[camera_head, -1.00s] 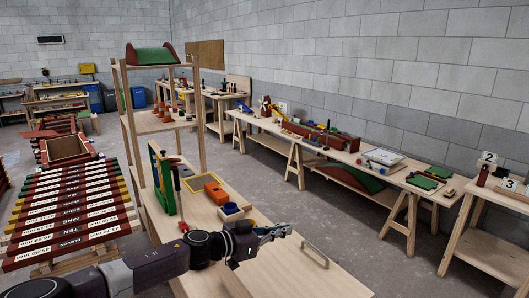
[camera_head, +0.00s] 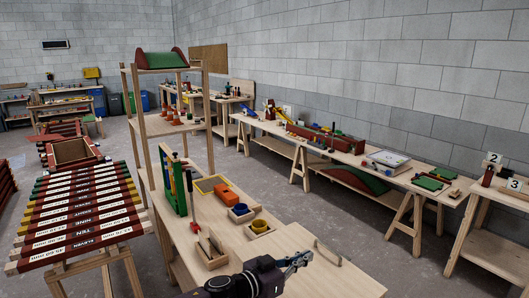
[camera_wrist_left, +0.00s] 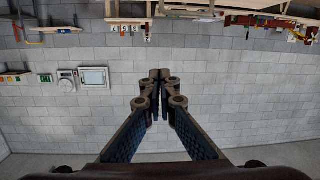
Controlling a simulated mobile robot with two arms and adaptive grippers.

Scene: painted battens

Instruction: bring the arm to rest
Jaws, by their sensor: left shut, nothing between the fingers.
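My left gripper (camera_head: 299,260) is in the lower middle of the head view, above the near part of the wooden workbench (camera_head: 330,278). Its fingers are shut with nothing between them. In the left wrist view the fingertips (camera_wrist_left: 159,76) meet in the middle, with the block wall (camera_wrist_left: 230,100) behind them and nothing touching them. My right gripper does not show in any view.
The bench holds a green frame (camera_head: 174,185), an orange block (camera_head: 224,194), a small box with a yellow ring (camera_head: 259,228) and a wooden holder (camera_head: 211,250). Painted battens (camera_head: 80,215) lie on trestles at left. A shelf unit (camera_head: 168,126) stands behind.

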